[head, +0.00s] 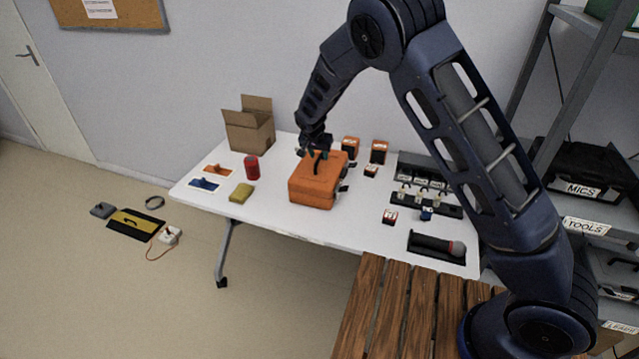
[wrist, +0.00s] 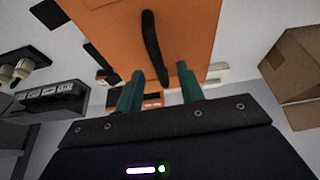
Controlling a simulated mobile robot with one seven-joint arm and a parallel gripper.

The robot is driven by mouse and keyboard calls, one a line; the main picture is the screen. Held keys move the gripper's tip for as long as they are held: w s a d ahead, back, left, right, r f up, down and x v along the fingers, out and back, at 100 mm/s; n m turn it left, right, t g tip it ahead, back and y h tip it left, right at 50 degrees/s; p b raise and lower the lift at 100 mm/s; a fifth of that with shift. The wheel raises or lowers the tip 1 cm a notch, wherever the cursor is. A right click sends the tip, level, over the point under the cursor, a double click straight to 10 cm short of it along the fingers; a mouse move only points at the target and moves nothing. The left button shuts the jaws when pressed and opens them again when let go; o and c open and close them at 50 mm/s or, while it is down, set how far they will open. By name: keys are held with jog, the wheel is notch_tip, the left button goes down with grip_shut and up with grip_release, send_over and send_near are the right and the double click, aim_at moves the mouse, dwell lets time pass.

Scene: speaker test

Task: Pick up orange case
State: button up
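The orange case (head: 314,190) stands on the white table, with a dark handle (head: 317,163) on its top. In the wrist view the orange case (wrist: 195,30) fills the upper middle, and its black handle (wrist: 152,45) runs down towards the space between my fingers. My gripper (head: 318,150) is just above the back part of the case top in the head view. In the wrist view my gripper (wrist: 159,85) has its two green fingers apart, one on each side of the handle's lower end. I cannot tell whether they touch the handle.
On the white table (head: 270,215) stand an open cardboard box (head: 249,128), a red can (head: 252,168), a yellow sponge-like block (head: 242,193), small orange-and-black boxes (head: 379,151) behind the case, and a microphone (head: 437,245) at right. A wooden slatted surface (head: 385,310) is in front; shelves stand at right.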

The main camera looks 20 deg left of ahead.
aim_at(319, 158)
jog(key=x, duration=0.3)
jog(key=shift+f, duration=0.35)
jog(key=shift+c, duration=0.2)
grip_shut()
jog(key=shift+r, duration=0.15)
dwell(0.8)
